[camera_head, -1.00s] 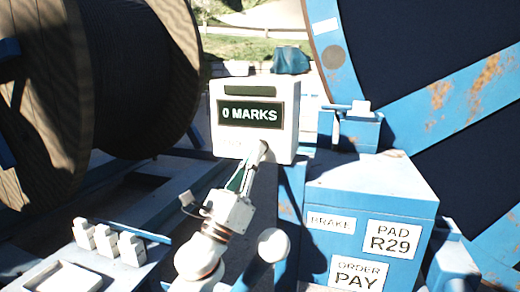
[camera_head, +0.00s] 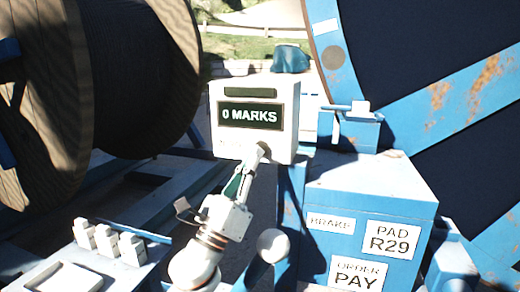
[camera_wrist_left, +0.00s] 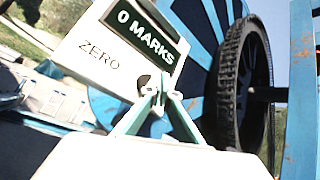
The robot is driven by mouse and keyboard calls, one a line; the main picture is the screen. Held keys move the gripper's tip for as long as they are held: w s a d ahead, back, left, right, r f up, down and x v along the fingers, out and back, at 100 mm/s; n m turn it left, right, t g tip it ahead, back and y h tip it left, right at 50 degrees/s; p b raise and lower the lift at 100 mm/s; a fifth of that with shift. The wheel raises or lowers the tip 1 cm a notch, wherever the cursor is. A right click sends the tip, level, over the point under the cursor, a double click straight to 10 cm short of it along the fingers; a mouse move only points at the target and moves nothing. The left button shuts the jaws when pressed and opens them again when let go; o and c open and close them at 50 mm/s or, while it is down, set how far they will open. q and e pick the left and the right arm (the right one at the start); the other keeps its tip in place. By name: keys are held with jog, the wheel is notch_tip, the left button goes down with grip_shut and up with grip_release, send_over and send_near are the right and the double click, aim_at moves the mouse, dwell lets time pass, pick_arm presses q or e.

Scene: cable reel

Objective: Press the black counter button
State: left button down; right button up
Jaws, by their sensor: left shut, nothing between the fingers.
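The white counter box (camera_head: 282,128) stands in the middle of the head view, its dark display (camera_head: 250,115) reading "0 MARKS". The wrist view shows the box (camera_wrist_left: 85,45) tilted, with the word "ZERO" on its face. A dark round spot, apparently the black button (camera_wrist_left: 143,81), shows at the lower face, partly hidden by my fingertips. My left gripper (camera_head: 258,153) is shut and empty, its tips at the lower edge of the box front. In the left wrist view the fingertips (camera_wrist_left: 160,88) overlap the button's right side; I cannot tell whether they touch it.
A wooden cable reel (camera_head: 50,100) stands at the left and a large blue reel frame (camera_head: 450,85) at the right. A blue cabinet (camera_head: 370,185) with labels is right of the arm. A white round knob (camera_head: 273,245) stands close beside my wrist. White switches (camera_head: 105,240) sit lower left.

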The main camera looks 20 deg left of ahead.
pick_arm(q)
jog(key=s+p, duration=0.1)
jog(key=s, duration=0.4)
jog(key=shift+a, duration=0.1)
dwell(0.3)
dwell(0.4)
